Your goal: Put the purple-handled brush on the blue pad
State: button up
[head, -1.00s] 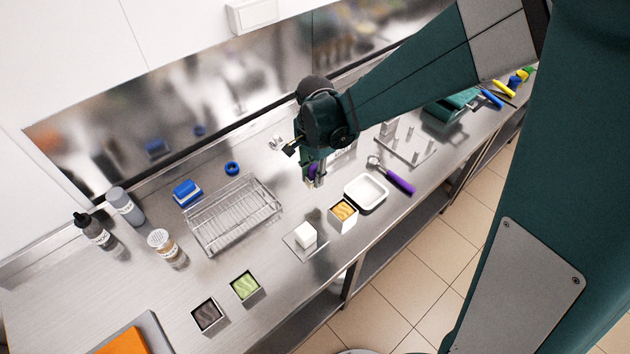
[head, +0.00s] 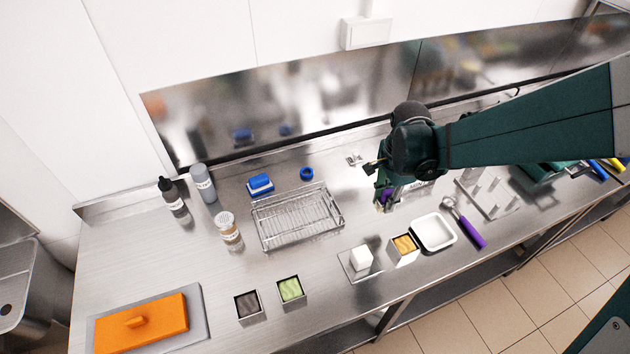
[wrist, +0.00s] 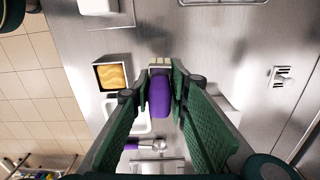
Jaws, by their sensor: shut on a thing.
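My gripper (head: 384,203) is shut on the purple-handled brush (wrist: 159,96), seen between the fingers in the wrist view. Its pale bristles (wrist: 160,63) point away from the palm. In the head view the brush is mostly hidden by my gripper, with a bit of purple showing. My gripper is over the counter, behind the yellow-filled box and right of the wire rack.
The wire rack (head: 297,217) lies between my gripper and the blue block. A blue ring (head: 306,174) is beside the block. A white tray (head: 433,232), the yellow-filled box (head: 404,248) and a purple-handled scoop (head: 470,230) are near the front. Bottles (head: 203,183) stand left.

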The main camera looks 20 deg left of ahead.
jog(key=w+a+r+p, duration=0.1)
jog(key=w+a+r, duration=0.15)
jog(key=a, duration=0.85)
notch_tip(320, 180, up, 3)
jog(key=n+p, duration=0.1)
jog(key=p, duration=0.1)
send_over(258, 178)
jog(key=shift+r, duration=0.1)
jog(key=shift+f+p, duration=0.5)
jog(key=shift+f, duration=2.6)
jog(key=shift+f, duration=0.1)
jog(key=shift+f, duration=1.8)
jog(key=shift+f, duration=0.2)
